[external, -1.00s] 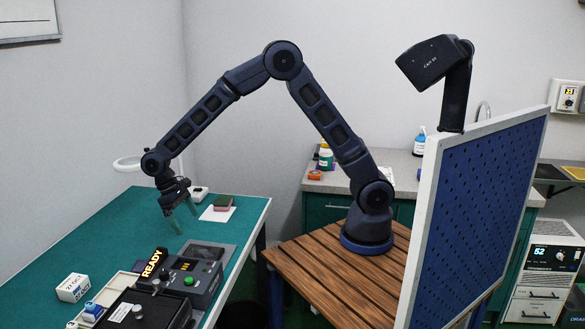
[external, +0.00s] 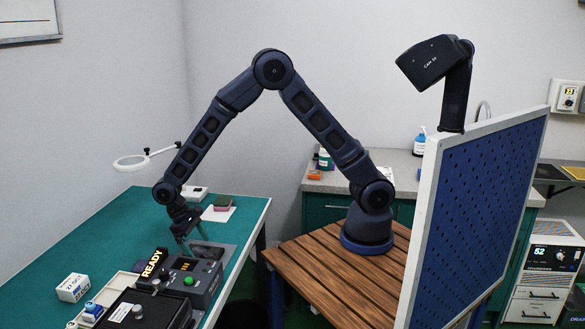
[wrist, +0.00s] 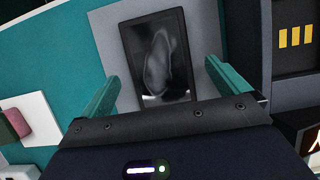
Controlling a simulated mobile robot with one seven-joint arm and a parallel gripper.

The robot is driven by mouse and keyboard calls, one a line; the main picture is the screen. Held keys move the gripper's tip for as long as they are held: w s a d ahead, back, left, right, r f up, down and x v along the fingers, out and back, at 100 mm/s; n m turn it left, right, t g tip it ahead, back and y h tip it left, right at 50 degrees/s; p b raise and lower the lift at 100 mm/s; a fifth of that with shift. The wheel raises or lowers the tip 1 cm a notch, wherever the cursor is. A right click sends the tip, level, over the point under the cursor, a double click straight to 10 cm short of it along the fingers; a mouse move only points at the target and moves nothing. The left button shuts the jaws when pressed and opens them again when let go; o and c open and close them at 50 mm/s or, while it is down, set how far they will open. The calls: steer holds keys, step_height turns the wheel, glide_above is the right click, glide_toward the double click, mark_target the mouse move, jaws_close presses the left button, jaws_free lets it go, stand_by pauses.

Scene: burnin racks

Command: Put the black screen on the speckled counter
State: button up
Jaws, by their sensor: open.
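The black screen (wrist: 155,58) is a flat dark rectangle with a glossy face, lying on a grey pad (wrist: 203,40) on the green bench; it also shows in the external view (external: 214,252), partly behind my fingers. My gripper (external: 196,243) is open and points down just over the screen. In the wrist view my gripper (wrist: 162,72) has one green finger on each side of the screen, with nothing held. The speckled counter (external: 330,186) is the grey top on green cabinets at the back wall, to the right of the bench.
A control box (external: 196,280) with a READY sign stands beside the screen at the bench front. A pink-topped block (external: 222,202) on a white sheet lies behind. Bottles (external: 325,160) and an orange item (external: 314,174) stand on the counter's left. A blue pegboard (external: 475,210) rises at right.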

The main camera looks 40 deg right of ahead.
steer(key=shift+x, duration=1)
steer(key=c, duration=1.2)
steer(key=shift+r, duration=0.1)
